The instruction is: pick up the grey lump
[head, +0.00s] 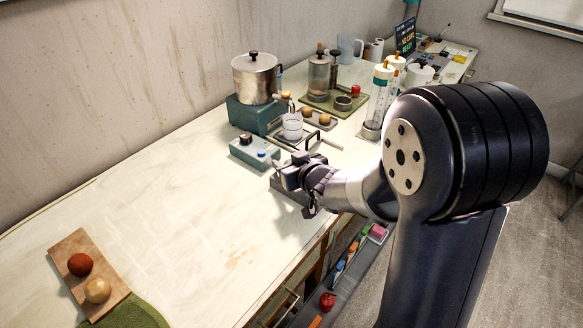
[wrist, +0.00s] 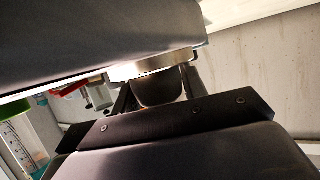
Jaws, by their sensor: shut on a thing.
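My gripper (head: 297,180) is low over the middle of the worktop, just in front of a small teal control box. In the wrist view, a dark grey rounded lump (wrist: 158,90) shows between the jaws, under a bright metal rim. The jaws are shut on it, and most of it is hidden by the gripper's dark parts. In the head view I cannot make out the lump. A dark grey slab (head: 287,194) shows partly beneath the gripper; I cannot tell whether the lump touches it.
A wooden board (head: 71,268) with a red ball and a tan ball lies at the left. The worktop's left middle is clear.

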